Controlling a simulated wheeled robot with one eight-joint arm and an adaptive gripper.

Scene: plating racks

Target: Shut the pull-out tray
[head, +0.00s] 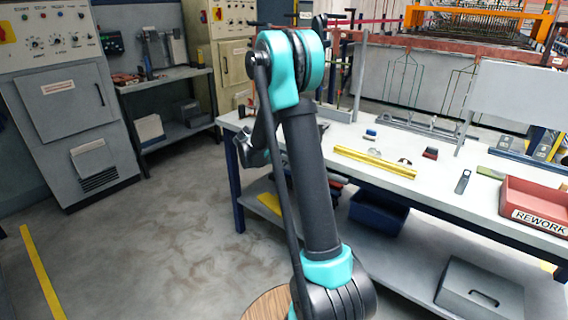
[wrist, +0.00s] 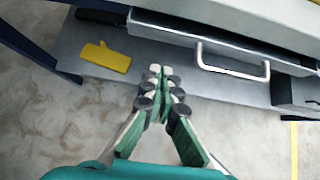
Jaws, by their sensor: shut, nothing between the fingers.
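The pull-out tray (wrist: 165,29) shows in the wrist view as a grey front with a pale bar handle (wrist: 232,70), under the table edge. Its front seems to stand out from the table edge; I cannot tell how far. My gripper (wrist: 163,75) is shut and empty. In the picture its fingertips lie just below the tray front and left of the handle, apart from the handle. In the head view my arm covers part of the table front, and I cannot make out the tray or the fingertips there.
The white worktable (head: 340,135) carries a yellow bar (head: 374,160) and a red REWORK bin (head: 535,203). Its lower shelf (wrist: 215,88) holds a yellow object (wrist: 105,57), a blue bin (head: 378,213) and a grey box (head: 480,290). The floor at left is clear.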

